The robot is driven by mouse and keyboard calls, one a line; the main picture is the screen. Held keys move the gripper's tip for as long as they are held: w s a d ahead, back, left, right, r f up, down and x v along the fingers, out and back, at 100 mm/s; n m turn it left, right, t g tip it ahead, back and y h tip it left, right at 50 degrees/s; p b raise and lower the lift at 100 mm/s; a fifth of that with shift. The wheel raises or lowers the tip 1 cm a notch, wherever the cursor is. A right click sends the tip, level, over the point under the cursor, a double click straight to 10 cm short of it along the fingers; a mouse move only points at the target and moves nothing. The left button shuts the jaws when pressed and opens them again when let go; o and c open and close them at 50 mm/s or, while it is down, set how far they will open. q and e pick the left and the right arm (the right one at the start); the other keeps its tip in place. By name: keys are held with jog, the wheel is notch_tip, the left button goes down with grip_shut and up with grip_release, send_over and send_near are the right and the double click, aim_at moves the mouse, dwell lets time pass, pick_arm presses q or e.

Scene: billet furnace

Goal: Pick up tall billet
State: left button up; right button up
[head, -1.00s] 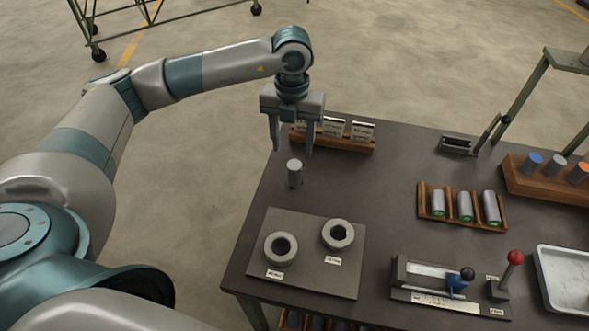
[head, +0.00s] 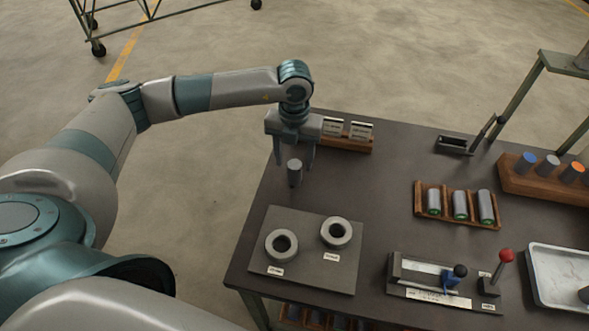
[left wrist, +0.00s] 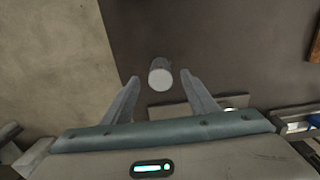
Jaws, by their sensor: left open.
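The tall billet, a plain grey cylinder (head: 295,174), stands upright on the dark table near its left edge. My left gripper (head: 294,165) points down with its jaws open, and the billet's top shows between its two fingers. In the left wrist view the billet's pale round top (left wrist: 160,79) lies between the fingertips (left wrist: 159,76), with a gap on each side. I cannot tell how far down the billet the fingertips reach. My right gripper is not in view.
A grey plate (head: 310,281) with two rings lies in front of the billet. A wooden card holder (head: 345,144) stands behind the gripper. A wooden rack (head: 456,218) of several billets and a clamp fixture (head: 430,275) are to the right. Table between them is clear.

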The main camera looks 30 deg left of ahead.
pick_arm(q)
jog(key=shift+f+p, duration=0.35)
jog(key=shift+f, duration=1.05)
jog(key=shift+r, duration=0.1)
grip_shut()
